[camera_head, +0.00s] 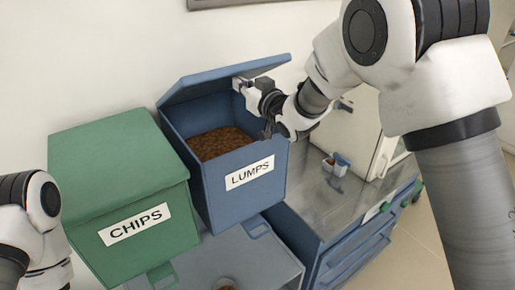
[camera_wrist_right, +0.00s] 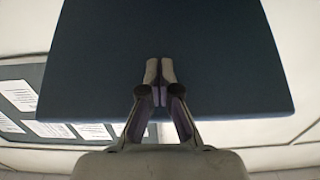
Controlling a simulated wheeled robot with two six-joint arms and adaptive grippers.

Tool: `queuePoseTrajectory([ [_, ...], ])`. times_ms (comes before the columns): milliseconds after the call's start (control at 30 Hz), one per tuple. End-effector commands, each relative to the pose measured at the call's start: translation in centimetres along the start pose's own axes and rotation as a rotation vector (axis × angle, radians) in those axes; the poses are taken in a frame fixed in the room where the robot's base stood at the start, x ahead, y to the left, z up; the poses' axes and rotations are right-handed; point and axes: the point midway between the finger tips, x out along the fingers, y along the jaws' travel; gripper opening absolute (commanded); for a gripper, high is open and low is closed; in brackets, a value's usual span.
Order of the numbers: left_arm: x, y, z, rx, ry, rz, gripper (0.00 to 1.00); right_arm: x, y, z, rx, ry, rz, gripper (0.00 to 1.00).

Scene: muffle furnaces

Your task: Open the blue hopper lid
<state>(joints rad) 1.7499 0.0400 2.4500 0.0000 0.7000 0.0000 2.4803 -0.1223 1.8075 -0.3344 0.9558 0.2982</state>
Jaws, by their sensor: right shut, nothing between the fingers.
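My left gripper is out of view; only part of my left arm shows at the left edge.
A green hopper (camera_head: 125,190), labelled CHIPS, stands closed to the left of the blue one. A blue-grey tray surface (camera_head: 265,270) lies below the hoppers.

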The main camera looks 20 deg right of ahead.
Motion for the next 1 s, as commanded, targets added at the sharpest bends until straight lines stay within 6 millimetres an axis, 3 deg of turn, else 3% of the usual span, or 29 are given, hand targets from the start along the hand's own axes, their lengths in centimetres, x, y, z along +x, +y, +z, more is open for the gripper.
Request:
queuePoseTrajectory([
  [433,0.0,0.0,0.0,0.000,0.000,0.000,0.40,0.4,0.0,-0.5,-0.001,0.002,-0.001,0.00],
  [1000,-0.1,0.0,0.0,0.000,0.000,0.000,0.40,3.1,-0.1,-3.4,-0.001,0.003,-0.001,0.00],
])
